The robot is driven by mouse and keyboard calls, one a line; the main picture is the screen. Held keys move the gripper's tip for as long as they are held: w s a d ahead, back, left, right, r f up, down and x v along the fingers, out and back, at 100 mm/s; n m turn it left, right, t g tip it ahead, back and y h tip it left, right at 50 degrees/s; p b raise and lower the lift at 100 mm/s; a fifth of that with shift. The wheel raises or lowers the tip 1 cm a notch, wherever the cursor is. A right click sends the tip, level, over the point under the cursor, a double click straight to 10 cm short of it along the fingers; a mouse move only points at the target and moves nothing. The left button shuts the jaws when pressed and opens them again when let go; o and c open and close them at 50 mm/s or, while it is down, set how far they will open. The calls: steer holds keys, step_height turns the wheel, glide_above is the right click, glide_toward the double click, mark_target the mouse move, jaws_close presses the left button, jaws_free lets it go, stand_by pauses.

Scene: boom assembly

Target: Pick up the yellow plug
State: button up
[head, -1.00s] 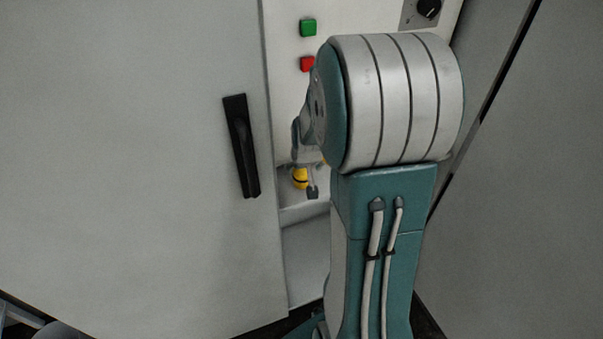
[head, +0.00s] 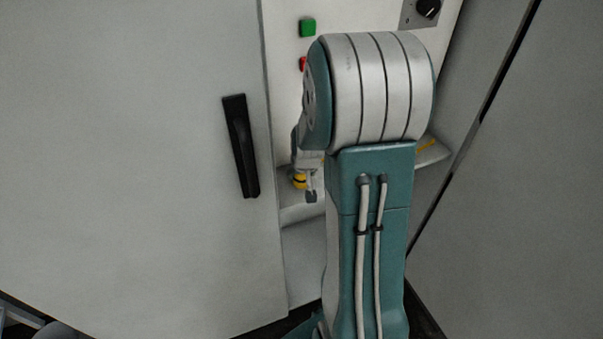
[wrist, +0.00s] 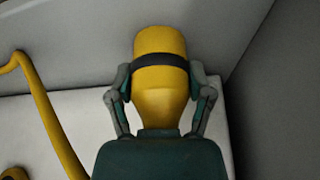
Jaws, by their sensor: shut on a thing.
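The yellow plug (wrist: 160,85) with a black band fills the middle of the wrist view. My gripper (wrist: 160,82) is shut on it, with one finger on each side at the band. In the head view the plug (head: 299,181) shows small beside the cabinet opening, with a fingertip of my gripper (head: 310,190) next to it. My own arm hides much of the gripper and the shelf there. The wrist view does not show clearly whether the plug touches the pale surface under it.
A yellow cable (wrist: 45,115) curves over the pale ledge (wrist: 85,105) at left. Grey walls stand close behind and to the right of the plug. A door with a black handle (head: 241,146) is at left. Green (head: 307,27) and red (head: 303,64) buttons are above.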

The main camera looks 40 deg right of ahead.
steer(key=shift+r, duration=0.2)
steer(key=r, duration=0.3)
steer(key=shift+s+d+r, duration=0.15)
steer(key=shift+s+r, duration=0.15)
steer(key=shift+s, duration=0.05)
steer(key=s+d+r, duration=0.2)
steer(key=s+r, duration=0.7)
steer(key=s, duration=0.4)
steer(key=shift+d, duration=0.35)
steer(key=shift+a, duration=0.1)
